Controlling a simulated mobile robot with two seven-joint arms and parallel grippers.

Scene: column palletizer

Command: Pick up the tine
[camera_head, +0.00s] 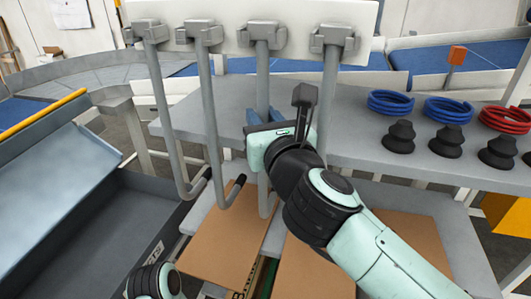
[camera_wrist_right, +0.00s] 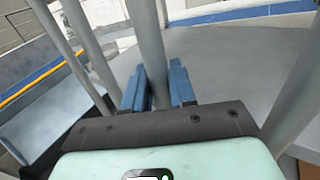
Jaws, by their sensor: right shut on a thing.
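Several grey J-shaped tines hang from clamps on a white rail (camera_head: 360,17) at the top of the head view. My right gripper (camera_head: 264,116) reaches up to the third tine from the left (camera_head: 262,75). Its blue fingers are shut on that tine's straight shaft, one on each side. In the right wrist view, the shaft (camera_wrist_right: 151,45) runs down between the blue fingers (camera_wrist_right: 157,88). The tine's top still sits at its clamp (camera_head: 262,37). Its lower part is partly hidden behind my gripper and arm. My left gripper is not in view.
Neighbouring tines (camera_head: 207,100) and (camera_head: 328,95) hang close on both sides. A grey table (camera_head: 350,120) behind holds blue coils (camera_head: 390,102), a red coil (camera_head: 505,119) and black suction cups (camera_head: 398,137). Brown boards (camera_head: 225,240) lie below. A grey bin (camera_head: 110,225) stands at left.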

